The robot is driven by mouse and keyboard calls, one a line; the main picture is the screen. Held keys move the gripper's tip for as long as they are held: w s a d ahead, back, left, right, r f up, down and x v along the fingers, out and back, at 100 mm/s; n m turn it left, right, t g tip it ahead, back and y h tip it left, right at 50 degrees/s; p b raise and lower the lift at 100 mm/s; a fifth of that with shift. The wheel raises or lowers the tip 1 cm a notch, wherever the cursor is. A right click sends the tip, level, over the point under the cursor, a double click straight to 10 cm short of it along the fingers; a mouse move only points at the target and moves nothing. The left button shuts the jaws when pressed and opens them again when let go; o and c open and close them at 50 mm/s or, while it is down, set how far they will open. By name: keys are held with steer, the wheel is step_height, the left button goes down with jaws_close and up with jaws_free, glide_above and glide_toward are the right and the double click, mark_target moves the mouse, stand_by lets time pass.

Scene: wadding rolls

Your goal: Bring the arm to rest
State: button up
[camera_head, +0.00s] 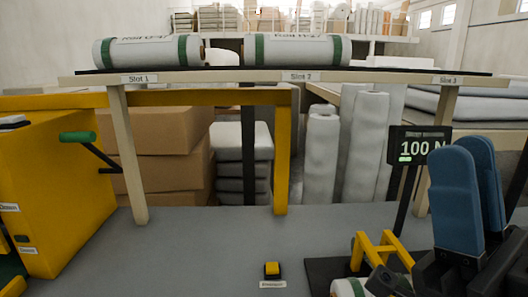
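My gripper (464,150) is at the lower right, with two broad blue fingers pointing up from a dark base. The fingers overlap in this view, so I cannot tell the gap between them. No roll shows between their visible parts. A wrapped roll (350,288) with a green band lies low at the bottom right, partly cut off and partly hidden by my arm. One white roll (150,51) with green bands lies on the shelf (220,76) at Slot 1. Another white roll (295,50) lies by Slot 2.
Slot 3 looks empty. A display (418,145) reading "100 N" stands beside yellow bars (375,250) near my gripper. A yellow machine (55,190) with a green-handled lever (78,137) is at left.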

steer(key=s+d+f+m+g+h+p, duration=0.1)
steer(key=s+f+m+g+h, duration=0.1)
steer(key=s+f+m+h, duration=0.4)
steer(key=s+d+f+m+g+h, duration=0.2)
steer(key=s+f+h, duration=0.2)
steer(key=f+h, duration=0.45)
steer(key=s+d+f+m+g+h+p, duration=0.1)
steer(key=s+f+m+g+h, duration=0.1)
steer(key=s+f+m+h, duration=0.5)
steer(key=s+d+f+n+g+y, duration=0.2)
steer(key=s+f+n+g, duration=0.2)
steer(key=s+f+n, duration=0.1)
steer(key=shift+s+d+f+n+g, duration=0.35)
steer(key=shift+s+f, duration=0.45)
steer(key=shift+s, duration=0.3)
stand_by(0.7)
